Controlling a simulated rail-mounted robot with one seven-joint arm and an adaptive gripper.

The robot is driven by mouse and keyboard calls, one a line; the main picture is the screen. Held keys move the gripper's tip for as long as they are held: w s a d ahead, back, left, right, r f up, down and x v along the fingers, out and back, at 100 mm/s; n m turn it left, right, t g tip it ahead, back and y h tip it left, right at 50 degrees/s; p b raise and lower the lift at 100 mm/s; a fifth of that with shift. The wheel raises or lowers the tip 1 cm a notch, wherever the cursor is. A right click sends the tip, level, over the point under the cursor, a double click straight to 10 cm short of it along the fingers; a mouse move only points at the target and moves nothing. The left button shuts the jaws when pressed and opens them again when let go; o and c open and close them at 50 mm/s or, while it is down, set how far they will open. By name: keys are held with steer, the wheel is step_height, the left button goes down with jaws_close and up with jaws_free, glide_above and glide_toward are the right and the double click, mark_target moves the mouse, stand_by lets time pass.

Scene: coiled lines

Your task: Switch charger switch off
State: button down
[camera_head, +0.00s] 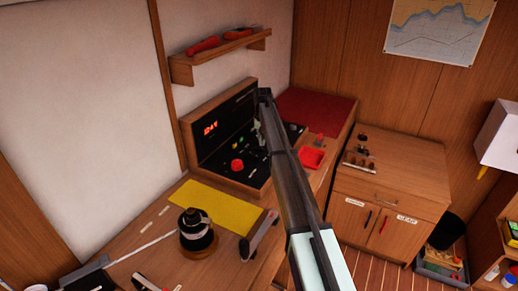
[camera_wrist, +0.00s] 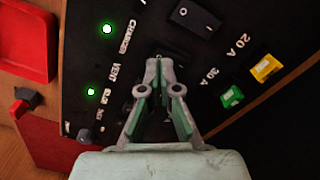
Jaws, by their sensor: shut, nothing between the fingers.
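The black switch panel (camera_head: 240,108) stands on the desk against the wall. In the wrist view, a lit green lamp (camera_wrist: 107,29) sits beside a label reading CHARGER (camera_wrist: 124,42). A black rocker switch (camera_wrist: 195,15) shows at the top, right of that label; I cannot tell whether it belongs to the charger. My gripper (camera_wrist: 158,63) is shut and empty, in front of the panel just right of the CHARGER and VENT labels. It hides the panel part behind it; I cannot tell whether its tips touch anything. In the head view my arm covers part of the panel.
A green fuse (camera_wrist: 231,97) and a yellow fuse (camera_wrist: 266,68) sit on the panel's right. A yellow mat (camera_head: 215,206) and a black round device (camera_head: 196,231) are on the desk. A shelf (camera_head: 222,56) hangs above.

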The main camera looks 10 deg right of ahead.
mark_target(262, 148)
steer(key=shift+f+b, duration=0.35)
steer(key=shift+f, duration=0.85)
stand_by(0.9)
steer(key=shift+r, duration=0.1)
steer(key=shift+r+p, duration=1.45)
steer(key=shift+r, duration=2)
